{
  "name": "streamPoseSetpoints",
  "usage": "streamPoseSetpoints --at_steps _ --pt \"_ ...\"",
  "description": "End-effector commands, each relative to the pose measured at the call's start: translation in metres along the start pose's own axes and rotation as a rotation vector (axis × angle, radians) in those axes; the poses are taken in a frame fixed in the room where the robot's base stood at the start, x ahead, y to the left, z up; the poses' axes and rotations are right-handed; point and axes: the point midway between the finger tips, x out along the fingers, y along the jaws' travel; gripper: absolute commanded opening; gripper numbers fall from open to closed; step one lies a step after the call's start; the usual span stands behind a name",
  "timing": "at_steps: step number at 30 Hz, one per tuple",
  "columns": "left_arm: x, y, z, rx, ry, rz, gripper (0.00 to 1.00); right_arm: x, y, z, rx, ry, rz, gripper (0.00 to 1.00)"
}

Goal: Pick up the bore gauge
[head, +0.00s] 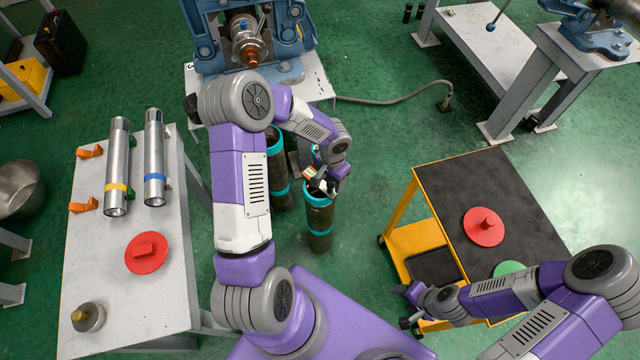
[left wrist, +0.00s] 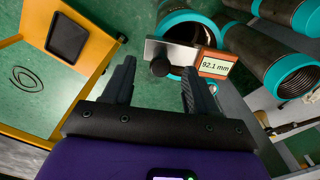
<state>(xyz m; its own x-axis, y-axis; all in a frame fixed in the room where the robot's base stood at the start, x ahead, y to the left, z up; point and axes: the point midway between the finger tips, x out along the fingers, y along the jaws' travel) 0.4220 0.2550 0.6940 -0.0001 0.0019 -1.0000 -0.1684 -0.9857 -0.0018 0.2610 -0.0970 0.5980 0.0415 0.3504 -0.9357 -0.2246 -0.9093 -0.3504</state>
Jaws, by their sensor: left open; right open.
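The bore gauge (left wrist: 215,64) shows in the left wrist view as a grey plate with a black knob and an orange-framed display reading 92.1 mm. It lies at the mouth of a dark pipe with a teal rim (left wrist: 180,22). In the head view the gauge (head: 309,172) is partly hidden by my left gripper (head: 322,184), above the front teal-banded pipe (head: 319,222). My left gripper is open, its fingers (left wrist: 160,78) on either side of the knob; I cannot tell whether they touch it. My right gripper (head: 406,304) is open and empty beside the yellow cart.
A second teal-banded pipe (head: 278,175) stands close behind the front one. A white table (head: 120,290) at left holds two metal cylinders, a red disc and a small weight. The yellow cart (head: 480,185) at right carries red and green discs.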

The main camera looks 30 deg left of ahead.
Motion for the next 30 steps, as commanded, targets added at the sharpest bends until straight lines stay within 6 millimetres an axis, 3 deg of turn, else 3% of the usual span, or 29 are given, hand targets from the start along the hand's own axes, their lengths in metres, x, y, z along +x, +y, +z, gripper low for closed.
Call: streamPoseSetpoints --at_steps 1,6,14,25,30 --pt "0.013 -0.002 0.0 -0.001 -0.002 0.002 0.58 0.007 0.003 0.0 0.0 0.0 0.0 0.56" --pt "0.029 -0.001 0.0 0.0 0.0 0.002 0.58 0.013 0.005 -0.001 0.0 0.0 0.0 0.56" --pt "0.03 -0.001 -0.001 0.001 0.001 0.002 0.58 0.012 0.004 -0.001 0.0 0.0 0.0 0.56" --pt "0.03 -0.001 0.0 0.001 0.001 0.002 0.02 0.012 0.004 -0.001 0.0 0.0 0.0 0.56" --pt "0.03 -0.001 0.0 0.001 0.001 0.002 0.0 0.012 0.004 -0.001 0.0 0.0 0.0 0.56"
